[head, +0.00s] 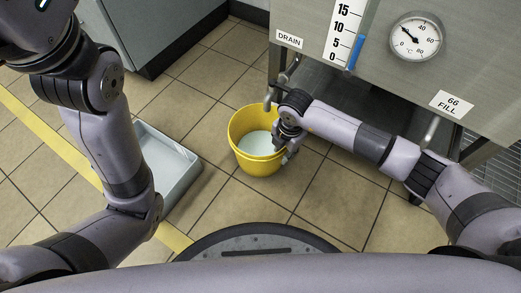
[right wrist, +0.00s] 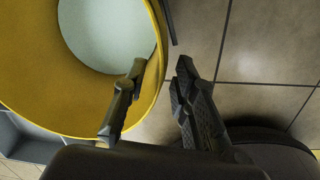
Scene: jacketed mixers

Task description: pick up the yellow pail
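The yellow pail (head: 237,131) stands upright on the tiled floor, in front of the steel mixer, with a pale liquid-like content inside. It fills the upper left of the right wrist view (right wrist: 35,85). My right gripper (head: 284,151) is at the pail's right rim. In the right wrist view its fingers (right wrist: 162,72) are apart, one over the pail's inner side and one outside over the floor, with the rim between them. I cannot tell whether either finger touches the wall. My left arm comes in at the left; its fingers are outside the picture.
A grey tray (head: 183,190) lies on the floor left of the pail. The steel mixer (head: 465,60) with a dial (head: 416,37) and a drain label (head: 289,39) overhangs behind. A dark-based cabinet (head: 165,35) stands at the back left. Floor in front of the pail is clear.

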